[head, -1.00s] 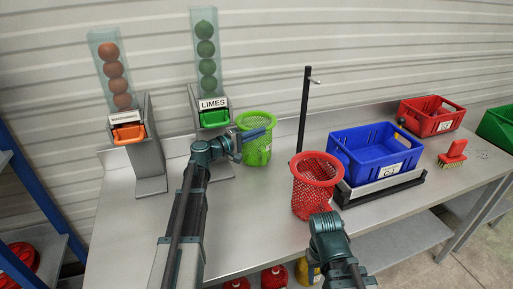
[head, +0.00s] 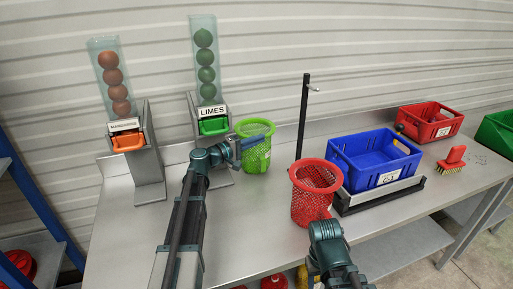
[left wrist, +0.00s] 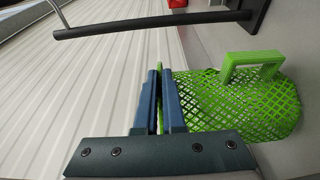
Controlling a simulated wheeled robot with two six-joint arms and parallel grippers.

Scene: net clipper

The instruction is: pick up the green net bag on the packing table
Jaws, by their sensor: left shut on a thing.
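The green net bag (head: 257,158) stands upright on the packing table (head: 250,220), in front and to the right of the lime dispenser. Its rim is a wide green ring. My left gripper (head: 250,143) is at the near left side of this rim, shut on it. In the left wrist view, the blue fingers (left wrist: 162,102) are closed with a strip of green between them, and the bag's mesh (left wrist: 235,105) and green handle (left wrist: 252,60) lie to their right. My right arm comes in from the bottom, near the red net bag; its fingers do not show.
A red net bag (head: 312,205) stands right of the green one, with a thin black post (head: 303,110) behind. A blue crate (head: 350,165) sits farther right. Dispensers with oranges (head: 127,142) and limes (head: 213,127) stand left. The table's front left is clear.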

